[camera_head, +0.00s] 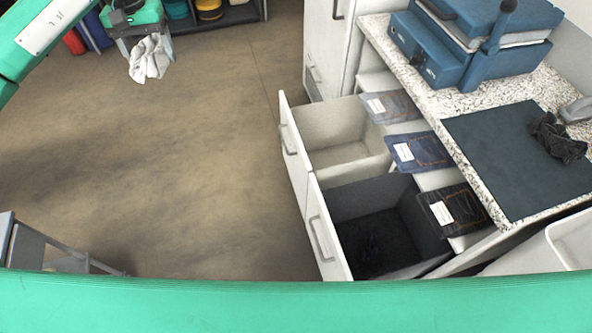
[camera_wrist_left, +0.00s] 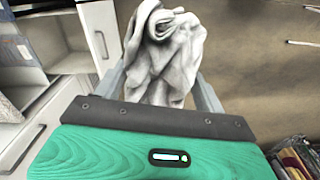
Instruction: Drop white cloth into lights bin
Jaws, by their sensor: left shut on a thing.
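My left gripper (camera_head: 146,38) is at the top left of the head view, shut on a crumpled white cloth (camera_head: 149,62). The cloth hangs below it over bare floor, well left of the drawers. In the left wrist view the cloth (camera_wrist_left: 168,60) shows bunched between the fingers. The lights bin looks to be the pale-lined open drawer (camera_head: 331,127), with a light interior that looks empty. Beside it, nearer me, is an open dark-lined bin (camera_head: 372,199) with something dark at its bottom. My right gripper is out of view.
A speckled counter (camera_head: 478,110) on the right bears a blue machine (camera_head: 470,38), a dark mat (camera_head: 505,165) and a black cloth (camera_head: 556,138). Labelled swatches (camera_head: 418,152) lie behind the bins. A grey frame (camera_head: 38,245) stands lower left. The middle floor is clear.

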